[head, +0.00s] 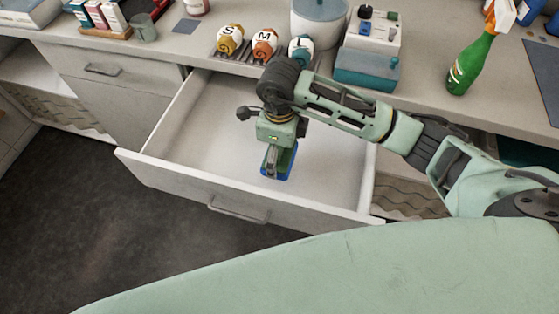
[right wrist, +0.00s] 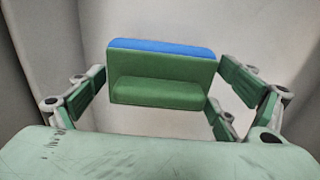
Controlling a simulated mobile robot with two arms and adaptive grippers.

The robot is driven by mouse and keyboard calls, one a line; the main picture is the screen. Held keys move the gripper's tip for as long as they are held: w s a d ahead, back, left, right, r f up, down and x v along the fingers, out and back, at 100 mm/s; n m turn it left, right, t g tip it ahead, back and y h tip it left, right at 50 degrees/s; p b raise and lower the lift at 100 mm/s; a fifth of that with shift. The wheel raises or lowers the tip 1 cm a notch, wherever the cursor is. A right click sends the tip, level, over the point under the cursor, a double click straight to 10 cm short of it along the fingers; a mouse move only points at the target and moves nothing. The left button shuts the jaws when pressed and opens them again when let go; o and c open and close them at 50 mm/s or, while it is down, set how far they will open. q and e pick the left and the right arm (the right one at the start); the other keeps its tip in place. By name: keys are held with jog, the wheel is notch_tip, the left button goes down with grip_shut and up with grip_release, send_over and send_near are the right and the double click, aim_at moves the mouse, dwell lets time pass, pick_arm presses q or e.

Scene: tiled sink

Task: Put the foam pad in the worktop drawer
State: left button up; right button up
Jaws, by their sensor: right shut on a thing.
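The worktop drawer (head: 215,130) is pulled open, and its white inside is otherwise empty in the head view. My right gripper (head: 277,166) reaches down into the drawer opening and is shut on the foam pad (head: 289,168), a green block with a blue layer. The foam pad (right wrist: 165,82) also shows in the right wrist view, between the fingers of the right gripper (right wrist: 165,88), with pale drawer surfaces around it. Whether the pad touches the drawer floor I cannot tell. My left gripper is not in view.
The worktop behind holds a rack of lettered jars (head: 264,44), a large canister (head: 318,22), a teal-and-white box (head: 366,68) and a green spray bottle (head: 470,66). A closed drawer (head: 105,70) is at left. Dark floor (head: 75,210) lies in front.

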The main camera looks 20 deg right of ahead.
aim_at(280, 161)
jog(key=shift+f+b, duration=1.15)
jog(key=shift+f, duration=0.8)
jog(key=shift+f, duration=0.2)
jog(key=o, duration=1.2)
jog(key=shift+r, duration=0.1)
notch_tip(280, 161, up, 12)
jog(key=p, duration=0.7)
jog(key=shift+r, duration=0.1)
